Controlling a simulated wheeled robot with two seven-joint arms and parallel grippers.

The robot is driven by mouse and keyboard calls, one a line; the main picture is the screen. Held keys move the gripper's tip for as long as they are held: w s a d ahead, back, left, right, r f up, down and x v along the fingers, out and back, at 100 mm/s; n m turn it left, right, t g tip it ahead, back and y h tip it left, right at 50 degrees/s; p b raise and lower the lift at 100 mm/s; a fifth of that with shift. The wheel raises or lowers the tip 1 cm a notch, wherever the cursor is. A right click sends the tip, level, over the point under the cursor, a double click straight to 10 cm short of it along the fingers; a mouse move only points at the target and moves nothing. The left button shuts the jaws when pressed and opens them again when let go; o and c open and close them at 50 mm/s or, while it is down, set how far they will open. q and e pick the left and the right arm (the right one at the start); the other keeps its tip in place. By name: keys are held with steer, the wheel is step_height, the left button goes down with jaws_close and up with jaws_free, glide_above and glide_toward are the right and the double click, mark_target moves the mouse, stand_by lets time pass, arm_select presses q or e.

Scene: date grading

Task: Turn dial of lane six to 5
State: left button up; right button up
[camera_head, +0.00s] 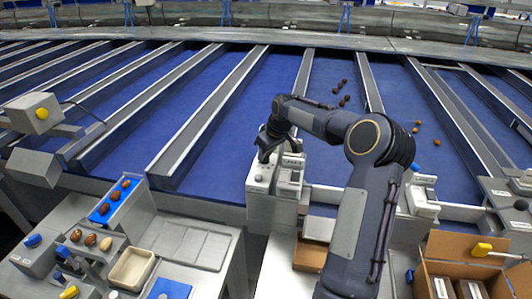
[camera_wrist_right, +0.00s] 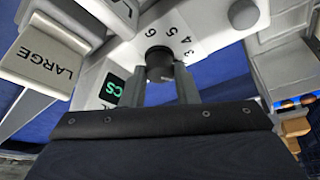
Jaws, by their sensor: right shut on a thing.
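The dial (camera_wrist_right: 159,62) is a dark round knob on a white panel, with the numbers 6, 5, 4 and 3 in an arc by it. My right gripper (camera_wrist_right: 160,78) has one finger on each side of the knob and is shut on it. A pointer mark on the knob cannot be made out. A small display (camera_wrist_right: 111,89) with green characters sits beside it. In the head view, my right gripper (camera_head: 268,150) is at the white lane box (camera_head: 259,187) at the end of a blue lane; the dial is hidden there. My left gripper is not in view.
A "LARGE" plate (camera_wrist_right: 46,58) and a grey round knob (camera_wrist_right: 243,14) flank the dial panel. A grey bench (camera_head: 195,244) with a blue date tray (camera_head: 103,213) stands at left. An open cardboard box (camera_head: 441,245) is at right. Dark dates (camera_head: 343,90) lie on the lane beyond.

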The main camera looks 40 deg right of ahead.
steer(key=n, duration=0.2)
steer(key=n+y, duration=0.1)
steer(key=n, duration=0.1)
steer(key=shift+w+d+n+y, duration=0.1)
steer(key=shift+d+n+y, duration=0.05)
steer(key=shift+n+y, duration=0.15)
steer(key=n, duration=0.2)
steer(key=n+g+y, duration=0.1)
steer(key=n, duration=0.1)
steer(key=shift+w+d+n+g, duration=0.1)
steer(key=shift+n+g, duration=0.2)
steer(key=n, duration=0.2)
steer(key=n+g+y, duration=0.1)
steer(key=n, duration=0.1)
steer(key=shift+w+g, duration=0.15)
steer(key=shift+g, duration=0.15)
steer(key=n, duration=0.2)
steer(key=n+g, duration=0.1)
steer(key=n, duration=0.1)
steer(key=shift+n+g, duration=0.3)
steer(key=shift+n, duration=0.3)
steer(key=o, duration=1)
